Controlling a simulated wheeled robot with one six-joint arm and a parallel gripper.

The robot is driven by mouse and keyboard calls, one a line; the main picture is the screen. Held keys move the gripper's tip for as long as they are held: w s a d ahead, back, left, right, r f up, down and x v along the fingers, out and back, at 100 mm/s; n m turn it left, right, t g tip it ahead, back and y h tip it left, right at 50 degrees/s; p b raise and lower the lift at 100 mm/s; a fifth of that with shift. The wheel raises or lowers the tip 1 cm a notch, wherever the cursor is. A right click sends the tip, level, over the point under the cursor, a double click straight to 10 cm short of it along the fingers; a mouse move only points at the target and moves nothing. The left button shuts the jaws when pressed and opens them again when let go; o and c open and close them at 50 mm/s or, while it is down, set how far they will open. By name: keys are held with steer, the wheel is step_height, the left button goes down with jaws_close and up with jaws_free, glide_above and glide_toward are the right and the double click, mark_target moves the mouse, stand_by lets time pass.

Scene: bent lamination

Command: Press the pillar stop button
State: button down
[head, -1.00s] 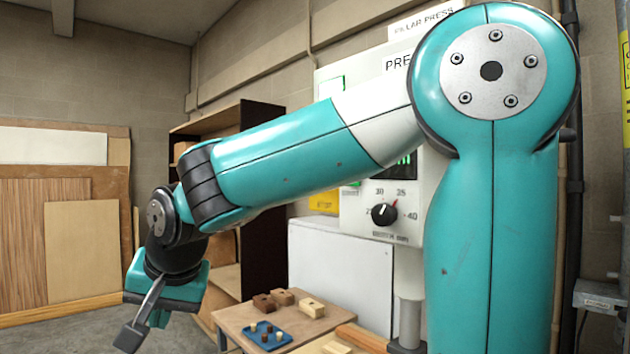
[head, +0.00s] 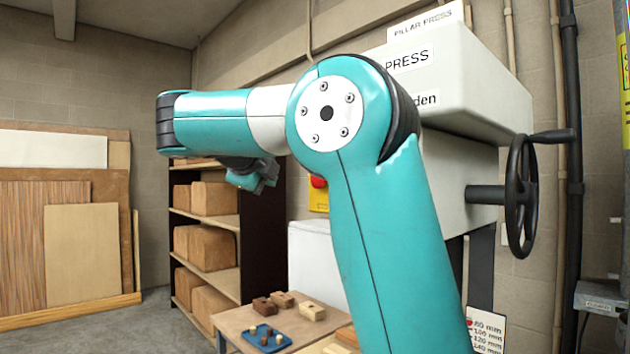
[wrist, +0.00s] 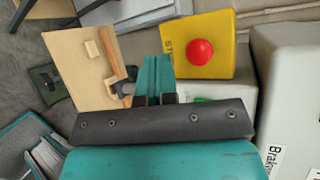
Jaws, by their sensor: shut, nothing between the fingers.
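The stop button is a red dome on a yellow box. In the head view the red button (head: 319,182) shows just right of my gripper (head: 262,182), partly hidden by my arm. In the wrist view the red button (wrist: 200,51) is fully visible on its yellow box (wrist: 222,68), with part of "STOP" lettering at the left. My gripper (wrist: 153,66) is shut and empty. In the wrist view its teal fingers point up the picture, left of the button, with a gap between them and the red dome.
The white pillar press (head: 450,75) stands behind my arm, with a black handwheel (head: 521,197) at right. A wooden table (head: 235,322) holds a blue tray (head: 262,338) and several blocks. A shelf (head: 238,220) with brown blocks stands behind. Floor at left is clear.

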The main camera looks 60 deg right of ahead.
steer(key=shift+d, duration=0.1)
steer(key=s+d, duration=0.2)
steer(key=d, duration=0.6)
steer(key=shift+d+b, duration=0.15)
steer(key=shift+b, duration=0.25)
steer(key=shift+d, duration=0.1)
stand_by(1.6)
steer(key=shift+s+d+b, duration=0.15)
steer(key=shift+d+b, duration=0.2)
steer(key=shift+b, duration=0.05)
steer(key=shift+s+d, duration=0.1)
steer(key=shift+d, duration=0.4)
stand_by(0.6)
steer(key=shift+a+b, duration=0.15)
steer(key=shift+b, duration=0.15)
steer(key=shift+w+a, duration=0.2)
steer(key=shift+a, duration=0.6)
